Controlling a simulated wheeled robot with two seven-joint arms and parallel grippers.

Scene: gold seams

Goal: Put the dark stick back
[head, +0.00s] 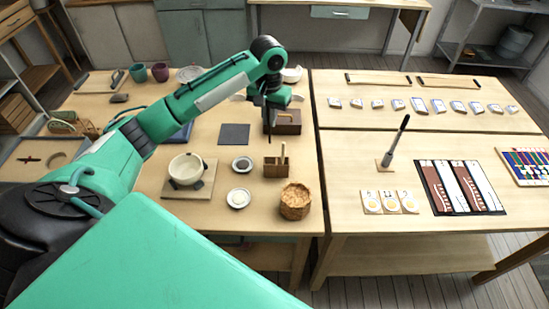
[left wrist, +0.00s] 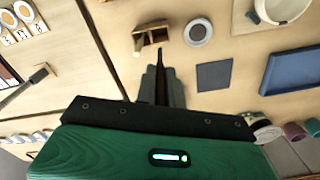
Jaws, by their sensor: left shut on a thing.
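My left gripper (head: 269,128) is shut on the dark stick (head: 269,138) and holds it pointing down above the left table. In the left wrist view, the dark stick (left wrist: 160,60) juts out from between the fingers of my gripper (left wrist: 160,78). A small wooden holder (head: 276,170) stands on the table, nearer the front than the gripper, with a pale stick (head: 283,150) upright in it. The holder (left wrist: 151,38) also shows close beyond the stick's tip in the left wrist view; the stick looks apart from it. My right gripper is out of view.
Near the holder are a woven basket (head: 295,204), two small dishes (head: 242,164) (head: 238,198) and a cream bowl (head: 185,168) on a board. A dark square (head: 234,134) lies left of the gripper, and a brown box (head: 287,123) stands close behind it.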

